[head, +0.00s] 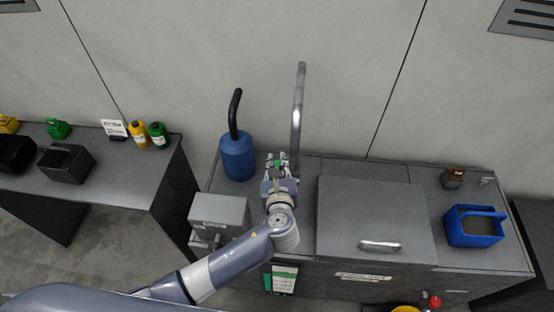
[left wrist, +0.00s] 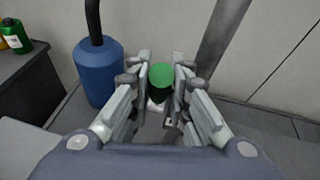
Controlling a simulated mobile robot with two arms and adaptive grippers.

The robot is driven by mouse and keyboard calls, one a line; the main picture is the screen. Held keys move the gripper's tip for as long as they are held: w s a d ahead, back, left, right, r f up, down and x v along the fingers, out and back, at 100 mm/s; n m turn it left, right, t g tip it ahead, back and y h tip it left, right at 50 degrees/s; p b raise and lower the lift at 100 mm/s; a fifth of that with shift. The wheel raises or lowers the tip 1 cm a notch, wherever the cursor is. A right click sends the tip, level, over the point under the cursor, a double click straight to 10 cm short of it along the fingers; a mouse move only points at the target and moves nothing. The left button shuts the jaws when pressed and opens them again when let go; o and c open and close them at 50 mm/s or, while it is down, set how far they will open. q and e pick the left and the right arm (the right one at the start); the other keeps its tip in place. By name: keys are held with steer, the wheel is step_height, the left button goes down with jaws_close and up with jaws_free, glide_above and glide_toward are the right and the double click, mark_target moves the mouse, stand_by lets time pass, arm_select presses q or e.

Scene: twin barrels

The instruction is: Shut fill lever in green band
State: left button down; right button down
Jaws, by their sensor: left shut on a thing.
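My left gripper (head: 277,163) is over the counter, in front of the tall grey pipe (head: 298,110). It is shut on a small part with a round green end, which looks like the fill lever (left wrist: 161,76). In the left wrist view the green end sits between the two fingers (left wrist: 160,92), with something pale and dark below it. The fingers hide most of the lever, so its angle and any green band around it cannot be made out. My right gripper is not in view.
A blue cylinder (head: 238,157) with a black bent hose stands close left of the gripper. A grey lidded box (head: 371,210) and a blue handled bin (head: 474,226) are to the right. A grey block (head: 219,212) is at the left front. Green and yellow bottles stand on the left table.

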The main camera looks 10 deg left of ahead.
arm_select(q)
steer(key=shift+w+r+g+p, duration=0.35)
steer(key=shift+w+r+g, duration=0.05)
steer(key=shift+r, duration=0.05)
steer(key=shift+w+f+g, duration=0.1)
steer(key=shift+w+g, duration=0.35)
steer(key=shift+g, duration=0.15)
steer(key=c, duration=1.5)
jaws_free()
steer(key=shift+v, duration=4.05)
steer(key=shift+a, duration=0.15)
